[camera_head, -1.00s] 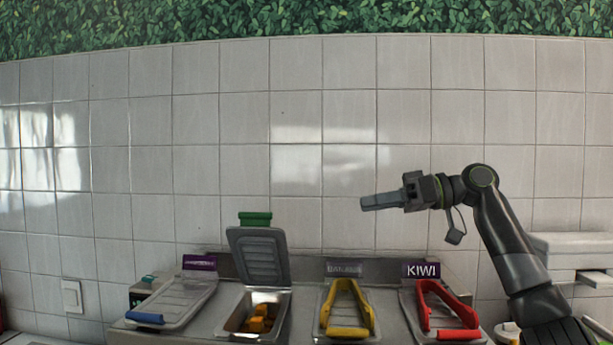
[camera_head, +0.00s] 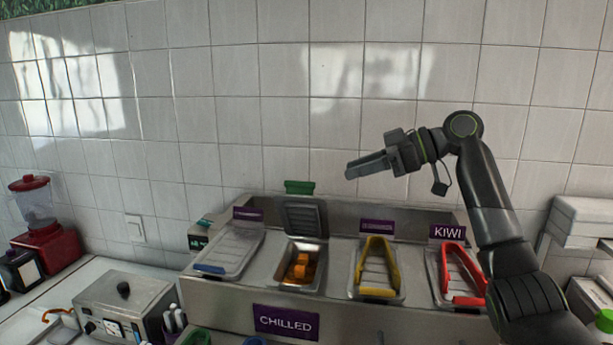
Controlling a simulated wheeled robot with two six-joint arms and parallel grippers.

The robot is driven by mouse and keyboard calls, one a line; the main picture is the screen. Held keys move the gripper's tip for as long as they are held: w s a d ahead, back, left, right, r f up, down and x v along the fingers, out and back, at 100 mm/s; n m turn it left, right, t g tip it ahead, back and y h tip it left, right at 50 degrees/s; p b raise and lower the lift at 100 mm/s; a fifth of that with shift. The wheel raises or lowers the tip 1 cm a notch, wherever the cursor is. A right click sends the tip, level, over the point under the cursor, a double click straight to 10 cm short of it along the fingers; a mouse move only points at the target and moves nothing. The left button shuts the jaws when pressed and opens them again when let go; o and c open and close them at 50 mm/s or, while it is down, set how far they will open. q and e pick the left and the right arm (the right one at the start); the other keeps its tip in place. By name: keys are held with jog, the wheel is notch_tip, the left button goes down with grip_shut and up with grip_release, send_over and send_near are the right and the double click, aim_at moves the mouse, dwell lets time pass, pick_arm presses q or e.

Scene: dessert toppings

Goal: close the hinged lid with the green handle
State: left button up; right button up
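The hinged lid (camera_head: 305,217) with the green handle (camera_head: 299,187) stands open and upright at the back of its bin. The bin (camera_head: 283,281) below it is uncovered and holds orange cubes (camera_head: 301,267). My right gripper (camera_head: 349,172) is in the air above the counter unit, to the right of the green handle and apart from it. It points left, and its fingers look together with nothing between them. My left gripper is not in view.
A closed lid with a blue handle (camera_head: 209,268) lies to the left. A steel appliance (camera_head: 125,300) and a red blender (camera_head: 46,245) stand at the left. A tiled wall (camera_head: 290,120) is behind.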

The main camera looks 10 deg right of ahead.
aim_at(304, 185)
jog(key=p+x, duration=0.5)
jog(key=x, duration=0.6)
jog(key=shift+s+a+r, duration=0.1)
jog(key=shift+a+r, duration=0.05)
jog(key=shift+a, duration=0.05)
jog(key=shift+a+f, duration=0.3)
jog(key=shift+a, duration=0.1)
jog(key=shift+d, duration=0.1)
grip_shut()
